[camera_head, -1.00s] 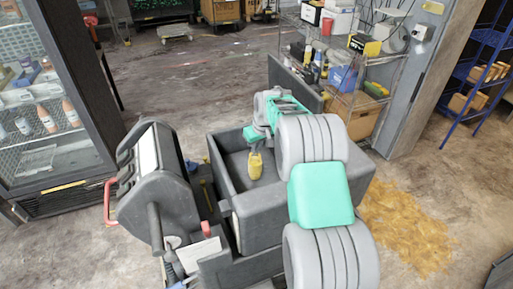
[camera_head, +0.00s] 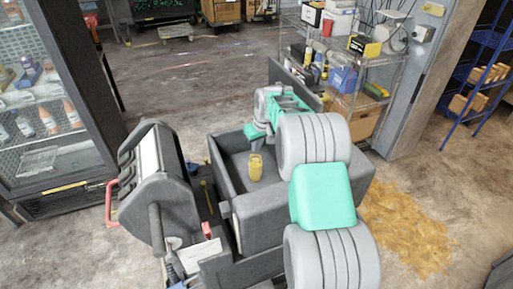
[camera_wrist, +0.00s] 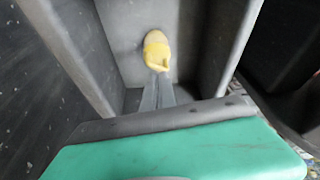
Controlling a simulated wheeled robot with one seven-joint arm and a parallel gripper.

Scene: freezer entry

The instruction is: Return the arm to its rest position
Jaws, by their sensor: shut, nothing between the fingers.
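My gripper (camera_head: 252,140) is above the grey bin of the cart, with its teal wrist over the bin's far side. In the wrist view its two fingers (camera_wrist: 158,80) are together and empty. A small yellow bottle (camera_head: 255,167) stands inside the bin, apart from the fingers in the head view. In the wrist view the yellow bottle (camera_wrist: 157,50) shows just beyond the fingertips. My arm reaches forward over the bin's right side and hides part of that wall.
The grey bin (camera_head: 225,180) has raised walls around my gripper. A dark grey unit with a red handle (camera_head: 110,203) stands to its left. A glass-door cooler (camera_head: 60,110) is further left. A wire shelf (camera_head: 345,98) stands behind right. A brown spill (camera_head: 410,230) lies on the floor.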

